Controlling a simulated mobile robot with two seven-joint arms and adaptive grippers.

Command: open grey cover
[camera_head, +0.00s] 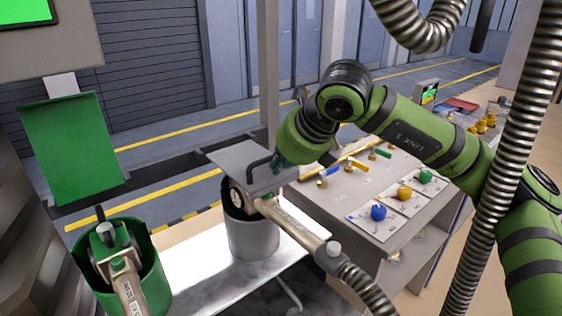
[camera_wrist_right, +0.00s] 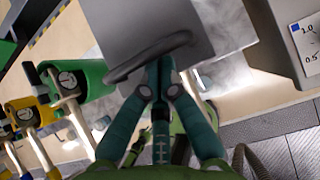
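The grey cover (camera_head: 232,152) is a flat plate with a dark bar handle (camera_head: 262,160). It sits above the grey round container (camera_head: 254,238) and looks partly raised, though its exact tilt is hard to tell. A nozzle with a gauge (camera_head: 237,198) and hose stands in that container, below the cover. My right gripper (camera_head: 284,160) is at the handle. In the right wrist view the cover (camera_wrist_right: 130,25) fills the top, and the fingertips (camera_wrist_right: 160,70) are closed together around the handle bar (camera_wrist_right: 150,56). My left gripper is in neither view.
On the left, a green cover (camera_head: 72,145) stands upright behind a green container (camera_head: 155,275) holding another nozzle (camera_head: 122,270). A grey bench (camera_head: 350,225) with coloured valves and knobs is close on the right. A ribbed hose (camera_head: 510,150) hangs at far right.

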